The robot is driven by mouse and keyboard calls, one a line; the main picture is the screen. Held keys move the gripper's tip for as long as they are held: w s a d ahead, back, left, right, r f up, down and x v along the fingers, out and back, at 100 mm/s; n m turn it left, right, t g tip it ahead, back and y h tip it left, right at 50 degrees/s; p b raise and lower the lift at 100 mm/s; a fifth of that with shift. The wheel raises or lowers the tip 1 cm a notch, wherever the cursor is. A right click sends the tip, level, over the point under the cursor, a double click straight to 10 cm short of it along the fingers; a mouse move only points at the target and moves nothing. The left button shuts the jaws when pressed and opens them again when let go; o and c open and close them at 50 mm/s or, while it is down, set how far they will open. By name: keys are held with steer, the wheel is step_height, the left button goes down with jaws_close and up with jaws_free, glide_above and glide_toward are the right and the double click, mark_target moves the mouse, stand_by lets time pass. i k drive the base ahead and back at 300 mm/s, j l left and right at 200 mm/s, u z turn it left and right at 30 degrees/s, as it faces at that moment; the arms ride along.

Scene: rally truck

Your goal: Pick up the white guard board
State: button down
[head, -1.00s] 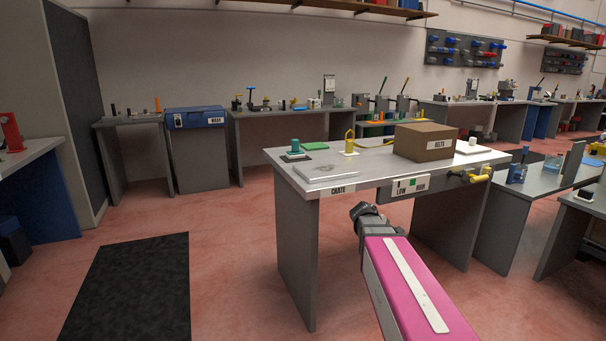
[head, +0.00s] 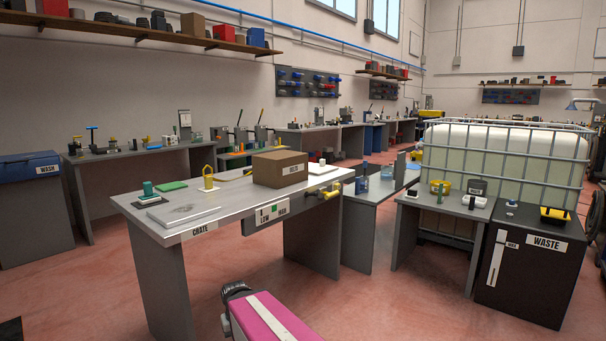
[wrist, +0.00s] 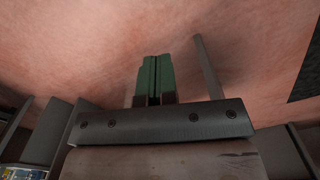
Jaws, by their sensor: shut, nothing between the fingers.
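A flat pale board (head: 183,210), which looks like the white guard board, lies on the front left part of the grey table labelled CRATE (head: 235,203). A smaller white slab (head: 322,169) lies at the table's far right, behind the carton; I cannot tell for sure which is the guard board. My gripper (wrist: 155,78) shows in the wrist view with its green fingers together and empty, above the reddish floor. In the head view my pink arm is at the bottom, in front of the table, and the fingers do not show. Neither board shows clearly in the wrist view.
A brown carton (head: 280,168), a yellow-handled item (head: 208,177), a green cylinder on a base (head: 148,192) and a green pad (head: 171,186) stand on the same table. Yellow fittings (head: 328,191) stick out at its right end. A black WASTE cabinet (head: 528,265) stands right. Floor in front is clear.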

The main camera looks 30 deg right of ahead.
mark_target(316, 169)
steer(key=i+l+z, duration=0.15)
steer(key=l, duration=0.35)
steer(key=i+l+z, duration=0.15)
steer(key=i+l, duration=0.15)
steer(key=l, duration=0.15)
steer(key=i+l+z, duration=0.15)
steer(key=l, duration=0.3)
steer(key=i+l+z, duration=0.1)
steer(key=i+l, duration=0.25)
